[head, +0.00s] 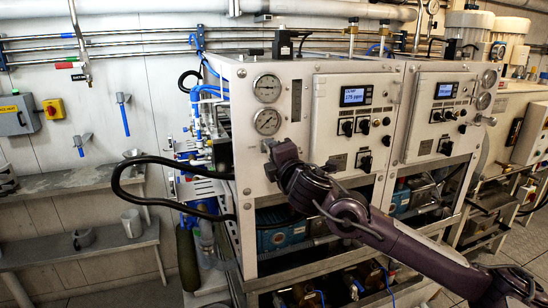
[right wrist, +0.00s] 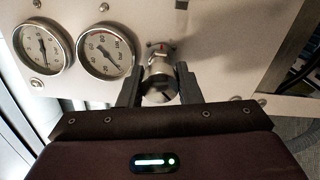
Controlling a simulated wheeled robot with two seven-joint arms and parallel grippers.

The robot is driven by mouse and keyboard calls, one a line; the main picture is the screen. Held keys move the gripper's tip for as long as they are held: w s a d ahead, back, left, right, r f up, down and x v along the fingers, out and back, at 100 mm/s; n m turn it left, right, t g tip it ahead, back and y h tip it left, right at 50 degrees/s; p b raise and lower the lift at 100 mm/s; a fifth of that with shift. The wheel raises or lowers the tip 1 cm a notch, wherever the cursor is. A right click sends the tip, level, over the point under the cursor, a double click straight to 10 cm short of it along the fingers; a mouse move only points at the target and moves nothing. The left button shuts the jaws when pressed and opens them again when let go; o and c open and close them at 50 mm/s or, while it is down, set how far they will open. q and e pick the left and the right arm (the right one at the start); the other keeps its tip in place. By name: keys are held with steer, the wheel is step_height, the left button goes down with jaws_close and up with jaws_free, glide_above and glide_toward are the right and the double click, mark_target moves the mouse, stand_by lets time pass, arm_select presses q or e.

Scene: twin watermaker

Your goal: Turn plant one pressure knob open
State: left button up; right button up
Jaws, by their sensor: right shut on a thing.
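The pressure knob (right wrist: 160,82), a round metal knob on a silver stem, sticks out of the white front panel of the left watermaker (head: 292,152). My right gripper (right wrist: 158,88) has one dark finger on each side of the knob and is shut on it. In the head view my right gripper (head: 269,150) reaches the panel below two round gauges and mostly hides the knob. A small red mark shows on the panel just above the knob in the right wrist view. My left gripper is not in view.
An upper gauge (head: 267,88) and a lower gauge (head: 267,121) sit above the knob. A control box with a lit display (head: 355,96) is to their right. A black hose (head: 125,185) loops at the left. A second similar unit (head: 440,115) stands at right.

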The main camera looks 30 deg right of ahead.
steer(key=shift+f, duration=0.1)
stand_by(0.3)
steer(key=o, duration=1)
steer(key=shift+s+a, duration=0.1)
steer(key=shift+s, duration=0.4)
steer(key=shift+b+v, duration=0.9)
steer(key=shift+v, duration=2.5)
